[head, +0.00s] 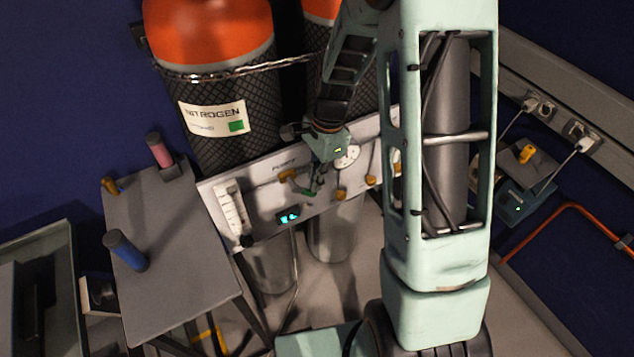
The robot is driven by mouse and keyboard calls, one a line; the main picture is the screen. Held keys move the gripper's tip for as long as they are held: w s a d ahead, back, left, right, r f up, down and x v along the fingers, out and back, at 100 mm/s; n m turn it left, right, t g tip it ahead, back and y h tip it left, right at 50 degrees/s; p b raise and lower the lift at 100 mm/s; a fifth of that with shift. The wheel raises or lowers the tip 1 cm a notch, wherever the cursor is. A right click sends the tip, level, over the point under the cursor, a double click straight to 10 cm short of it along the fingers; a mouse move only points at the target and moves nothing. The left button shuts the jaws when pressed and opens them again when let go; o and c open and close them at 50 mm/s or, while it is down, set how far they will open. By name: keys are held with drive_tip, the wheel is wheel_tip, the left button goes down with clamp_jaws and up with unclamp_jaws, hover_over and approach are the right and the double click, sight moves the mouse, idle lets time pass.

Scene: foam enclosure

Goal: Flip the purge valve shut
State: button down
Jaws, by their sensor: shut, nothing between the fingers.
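The grey valve panel (262,192) stands in front of the gas cylinders. A yellow valve handle (287,175) sits on it just below a small label that seems to read PURGE. My gripper (312,192) is shut and empty, pointing down at the panel just right of this handle. The fingertips are very close to the handle; I cannot tell whether they touch it. The handle's exact angle is too small to tell, and my gripper hides part of the panel beside it.
More yellow valve handles (341,194) and a round gauge (347,157) sit right of my gripper. A flowmeter (232,208) and a lit display (288,217) are to the left and below. The nitrogen cylinder (215,85) stands behind. A side table (165,215) holds several small items.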

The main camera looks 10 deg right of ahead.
drive_tip(key=shift+s+f+g+y+b, duration=0.1)
drive_tip(key=shift+f+g+y+b, duration=0.25)
drive_tip(key=shift+f+y, duration=0.45)
drive_tip(key=shift+a+f+y, duration=0.15)
drive_tip(key=shift+f+y, duration=0.05)
drive_tip(key=shift+y, duration=0.7)
drive_tip(key=shift+a+f+b, duration=0.3)
drive_tip(key=shift+a+b, duration=0.05)
drive_tip(key=shift+b, duration=0.05)
drive_tip(key=shift+s+f, duration=0.1)
drive_tip(key=v, duration=1.2)
drive_tip(key=shift+a, duration=0.15)
